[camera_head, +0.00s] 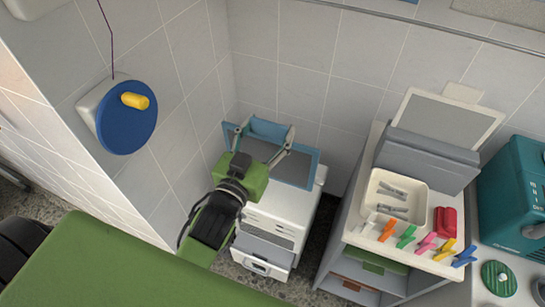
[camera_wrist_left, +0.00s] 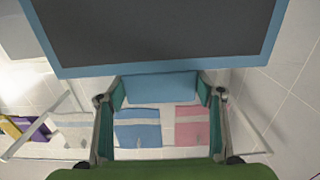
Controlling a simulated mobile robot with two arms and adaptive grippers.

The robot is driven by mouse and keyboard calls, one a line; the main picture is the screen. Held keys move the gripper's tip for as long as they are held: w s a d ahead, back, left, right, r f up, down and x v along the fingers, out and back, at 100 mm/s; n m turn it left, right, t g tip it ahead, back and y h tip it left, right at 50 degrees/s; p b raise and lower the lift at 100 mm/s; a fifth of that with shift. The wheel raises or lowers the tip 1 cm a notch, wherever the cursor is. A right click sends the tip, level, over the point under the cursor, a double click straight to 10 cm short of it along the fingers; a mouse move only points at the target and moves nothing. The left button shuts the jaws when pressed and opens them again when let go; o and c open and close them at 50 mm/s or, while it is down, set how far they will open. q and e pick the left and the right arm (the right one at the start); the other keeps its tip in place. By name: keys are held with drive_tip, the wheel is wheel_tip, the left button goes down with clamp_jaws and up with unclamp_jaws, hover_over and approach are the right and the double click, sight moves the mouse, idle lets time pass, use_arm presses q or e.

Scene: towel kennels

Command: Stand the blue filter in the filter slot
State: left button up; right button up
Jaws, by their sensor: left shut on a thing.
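The blue filter (camera_head: 308,166) is a flat panel with a blue frame and a dark grey middle. My left gripper (camera_head: 265,137) is shut on its blue tab, and the panel hangs level over the white cabinet. In the left wrist view the filter (camera_wrist_left: 150,68) fills the top, with its tab between the fingertips (camera_wrist_left: 160,92). A grey holder (camera_head: 428,155) stands on the counter at the right, with a white-framed grey panel (camera_head: 445,118) upright in it. The filter slot itself cannot be clearly made out. My right gripper is not in view.
Before the holder are a cream tray (camera_head: 374,207) with metal clips, a red box (camera_head: 446,220) and several coloured pegs. A teal machine (camera_head: 515,190) stands right of it. Below the filter is a white drawer cabinet (camera_head: 277,222). A blue disc (camera_head: 126,125) is on the left wall.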

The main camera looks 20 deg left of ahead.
use_arm(q)
drive_tip(key=w+a+f+b, duration=0.1)
drive_tip(key=w+f+b, duration=0.4)
drive_tip(key=f+b, duration=0.4)
drive_tip(key=w+f+b, duration=0.6)
drive_tip(key=f+b, duration=0.1)
drive_tip(key=f, duration=0.3)
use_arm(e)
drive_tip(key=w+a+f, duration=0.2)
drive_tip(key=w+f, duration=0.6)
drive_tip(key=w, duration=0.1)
use_arm(q)
drive_tip(key=w+f+b, duration=0.3)
drive_tip(key=w+b, duration=0.2)
drive_tip(key=w, duration=0.5)
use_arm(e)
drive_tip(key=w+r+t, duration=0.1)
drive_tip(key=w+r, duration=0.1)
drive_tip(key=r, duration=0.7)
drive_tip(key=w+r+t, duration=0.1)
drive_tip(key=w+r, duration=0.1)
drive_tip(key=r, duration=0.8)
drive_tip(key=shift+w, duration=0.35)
use_arm(q)
drive_tip(key=shift+r, duration=0.1)
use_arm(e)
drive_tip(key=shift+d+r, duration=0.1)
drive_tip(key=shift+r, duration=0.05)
use_arm(q)
drive_tip(key=shift+s, duration=0.1)
